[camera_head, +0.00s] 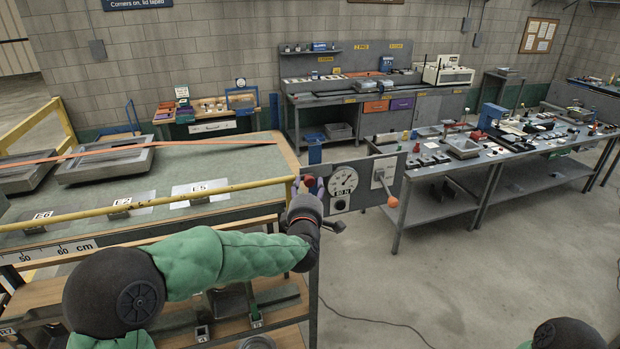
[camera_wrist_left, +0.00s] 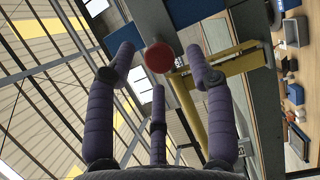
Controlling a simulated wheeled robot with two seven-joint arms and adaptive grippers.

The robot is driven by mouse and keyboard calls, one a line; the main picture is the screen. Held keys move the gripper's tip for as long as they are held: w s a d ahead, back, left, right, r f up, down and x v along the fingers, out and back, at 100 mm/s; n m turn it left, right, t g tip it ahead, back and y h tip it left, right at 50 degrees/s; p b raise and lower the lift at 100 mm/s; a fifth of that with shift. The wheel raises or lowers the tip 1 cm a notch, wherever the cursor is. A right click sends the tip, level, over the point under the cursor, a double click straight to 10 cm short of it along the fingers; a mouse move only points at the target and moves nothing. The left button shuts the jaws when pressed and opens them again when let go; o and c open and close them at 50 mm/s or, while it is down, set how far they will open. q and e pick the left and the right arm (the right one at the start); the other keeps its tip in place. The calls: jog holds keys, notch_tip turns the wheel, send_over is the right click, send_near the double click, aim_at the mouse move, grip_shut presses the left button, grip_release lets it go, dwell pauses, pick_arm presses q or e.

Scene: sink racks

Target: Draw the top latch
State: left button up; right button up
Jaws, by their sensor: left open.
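A round red knob (camera_wrist_left: 159,57) shows in the left wrist view, in front of the spread purple fingers of my left gripper (camera_wrist_left: 160,76). The fingers stand around the knob's line, open, with no clear contact. In the head view the left gripper (camera_head: 309,192) is at the left edge of a grey panel (camera_head: 360,160), and a small red spot (camera_head: 308,181) shows there by the fingers. I cannot tell for sure whether this knob is the top latch. The gripper hides part of the panel's edge. My right gripper is out of view.
The panel carries a dial gauge (camera_head: 343,181) and a lever with an orange ball (camera_head: 392,201). A yellow rail (camera_head: 150,203) runs along the left bench (camera_head: 230,165) to the panel. A long bench (camera_head: 470,165) stands right; the floor between is clear except for a cable.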

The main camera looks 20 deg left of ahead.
aim_at(309, 183)
pick_arm(q)
jog(key=shift+p+x, duration=0.55)
jog(key=shift+x, duration=1.25)
